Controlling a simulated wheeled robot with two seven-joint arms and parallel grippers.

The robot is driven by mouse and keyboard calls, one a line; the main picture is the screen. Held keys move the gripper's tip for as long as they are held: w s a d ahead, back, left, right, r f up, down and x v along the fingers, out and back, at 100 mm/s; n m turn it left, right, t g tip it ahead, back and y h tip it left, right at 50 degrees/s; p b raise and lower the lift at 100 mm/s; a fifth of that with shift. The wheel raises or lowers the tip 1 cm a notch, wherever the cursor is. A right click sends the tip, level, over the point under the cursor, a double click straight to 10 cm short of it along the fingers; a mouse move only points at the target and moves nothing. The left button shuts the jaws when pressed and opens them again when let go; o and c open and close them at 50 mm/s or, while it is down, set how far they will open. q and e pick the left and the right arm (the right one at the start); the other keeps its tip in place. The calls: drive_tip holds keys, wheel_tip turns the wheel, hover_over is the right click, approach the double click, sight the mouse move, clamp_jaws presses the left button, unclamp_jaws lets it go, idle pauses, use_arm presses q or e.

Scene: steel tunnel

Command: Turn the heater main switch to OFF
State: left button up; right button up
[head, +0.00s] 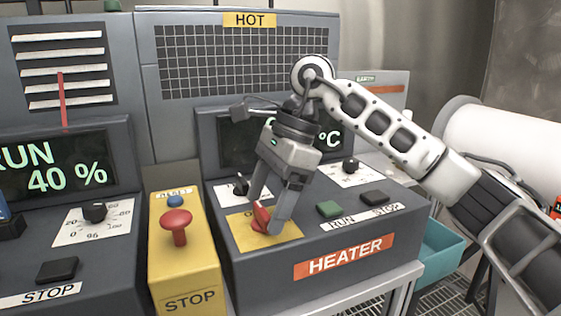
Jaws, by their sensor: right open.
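The heater main switch (260,218) is a red rotary handle on a yellow plate (240,236) at the left front of the heater console. My right gripper (264,216) points down over it, with one finger on each side of the red handle. Its jaws are open; whether a finger touches the handle I cannot tell. The fingers partly hide the handle and the plate's markings, so its exact setting is not clear. The orange HEATER label (343,256) is on the console's front. My left gripper is not in view.
A yellow box with a red STOP button (175,224) and a blue RESET button (176,201) stands left of the console. A green RUN button (329,208), a black STOP button (374,198) and black knobs (350,165) are near my right gripper. A teal bin (441,250) is at right.

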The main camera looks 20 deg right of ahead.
use_arm(q)
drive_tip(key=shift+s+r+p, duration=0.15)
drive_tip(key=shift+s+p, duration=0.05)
drive_tip(key=shift+p, duration=0.55)
use_arm(e)
drive_tip(key=v, duration=1.5)
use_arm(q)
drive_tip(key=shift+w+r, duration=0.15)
use_arm(e)
drive_tip(key=shift+d+r, duration=0.1)
